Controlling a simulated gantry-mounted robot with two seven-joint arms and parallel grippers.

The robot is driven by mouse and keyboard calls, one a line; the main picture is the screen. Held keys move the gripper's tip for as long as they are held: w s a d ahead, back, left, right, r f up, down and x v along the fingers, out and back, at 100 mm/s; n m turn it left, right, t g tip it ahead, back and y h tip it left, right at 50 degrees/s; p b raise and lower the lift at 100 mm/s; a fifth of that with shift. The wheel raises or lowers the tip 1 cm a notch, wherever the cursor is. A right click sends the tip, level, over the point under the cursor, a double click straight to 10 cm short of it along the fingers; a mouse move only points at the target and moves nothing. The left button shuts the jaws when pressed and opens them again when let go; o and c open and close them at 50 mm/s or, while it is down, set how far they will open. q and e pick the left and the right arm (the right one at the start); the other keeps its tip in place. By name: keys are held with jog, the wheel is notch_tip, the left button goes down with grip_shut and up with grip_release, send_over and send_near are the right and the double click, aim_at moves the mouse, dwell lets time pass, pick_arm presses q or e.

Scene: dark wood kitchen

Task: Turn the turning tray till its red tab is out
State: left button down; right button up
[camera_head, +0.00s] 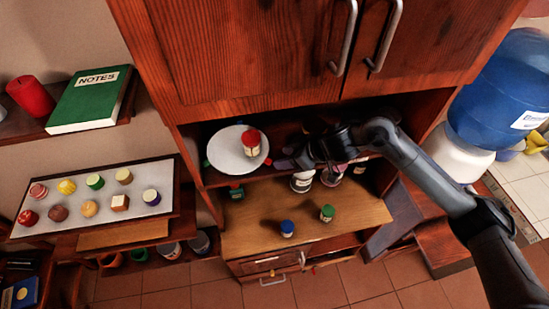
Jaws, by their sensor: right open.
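The turning tray (226,151) is a white round disc on the cabinet shelf, left of centre in the head view. A jar with a red cap (251,142) stands on its right part. I cannot make out a red tab; the tray's back is partly in shadow. My right gripper (291,156) is open, just right of the tray, its fingers dark and hard to see against the shelf. I cannot tell whether it touches the tray. My left gripper is out of view.
Jars (302,181) stand below and right of my right gripper. A blue-capped jar (287,228) and a green-capped jar (327,213) stand on the wooden counter (253,225). Cabinet doors (240,45) hang above the tray. A board of several small items (138,210) is at left.

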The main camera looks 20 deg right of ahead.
aim_at(269, 161)
jog(key=shift+x, duration=2.7)
grip_shut()
